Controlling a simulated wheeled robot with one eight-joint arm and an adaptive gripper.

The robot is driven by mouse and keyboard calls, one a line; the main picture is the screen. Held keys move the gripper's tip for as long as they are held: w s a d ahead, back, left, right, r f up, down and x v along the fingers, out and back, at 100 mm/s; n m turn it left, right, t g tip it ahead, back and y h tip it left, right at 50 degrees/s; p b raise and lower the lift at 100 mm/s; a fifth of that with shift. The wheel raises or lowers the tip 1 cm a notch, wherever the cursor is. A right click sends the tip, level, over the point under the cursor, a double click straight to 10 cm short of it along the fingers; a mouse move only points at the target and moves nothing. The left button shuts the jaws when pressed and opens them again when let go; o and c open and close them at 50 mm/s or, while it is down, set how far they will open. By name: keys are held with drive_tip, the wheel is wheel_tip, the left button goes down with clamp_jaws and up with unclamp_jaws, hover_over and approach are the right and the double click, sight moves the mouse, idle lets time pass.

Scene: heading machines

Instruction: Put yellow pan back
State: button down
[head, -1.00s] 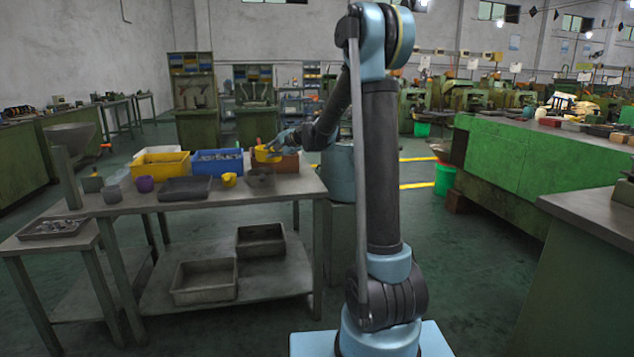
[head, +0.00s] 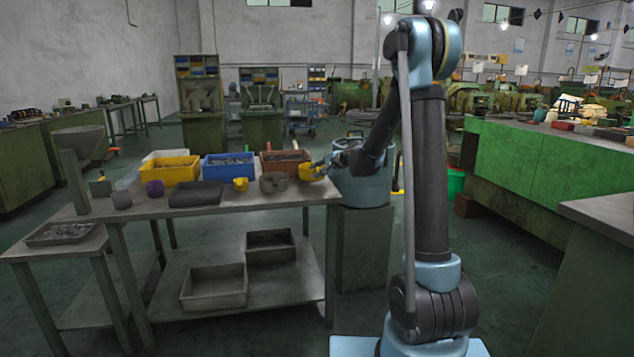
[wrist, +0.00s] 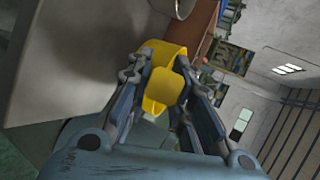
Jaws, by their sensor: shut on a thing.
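The yellow pan (head: 308,172) is at the right end of the table, held by my gripper (head: 325,166). In the wrist view the yellow pan (wrist: 164,84) sits between the two fingers of my gripper (wrist: 166,88), which are shut on it. The pan is close to the tabletop near its right edge; I cannot tell whether it touches. A second, smaller yellow item (head: 241,184) stands on the table (head: 240,204) further left, beside a dark round bowl (head: 274,182).
A yellow bin (head: 172,173), a blue bin (head: 227,170) and a brown bin (head: 285,164) stand along the table's back. A dark tray (head: 196,195) lies in front. A blue-grey drum (head: 362,188) stands right of the table. Grey bins sit on the lower shelf.

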drive_tip(key=shift+f, duration=1.8)
drive_tip(key=c, duration=1.4)
unclamp_jaws()
drive_tip(key=shift+c, duration=0.2)
drive_tip(key=v, duration=1.2)
drive_tip(key=s+d+f+n+g+h, duration=0.2)
drive_tip(key=s+d, duration=0.4)
drive_tip(key=s, duration=0.9)
drive_tip(key=s+d+f+n+g+h, duration=0.2)
drive_tip(key=s+d+f+n+h, duration=0.2)
drive_tip(key=s, duration=1.1)
drive_tip(key=s+d+f+n+g+h, duration=0.2)
drive_tip(key=s+d+f, duration=0.4)
drive_tip(key=s, duration=0.9)
drive_tip(key=d+n, duration=0.1)
drive_tip(key=d, duration=0.2)
drive_tip(key=shift+d+n+g+h, duration=0.25)
drive_tip(key=shift+n+g+h, duration=0.05)
drive_tip(key=shift+g+h, duration=0.1)
drive_tip(key=shift+f, duration=0.1)
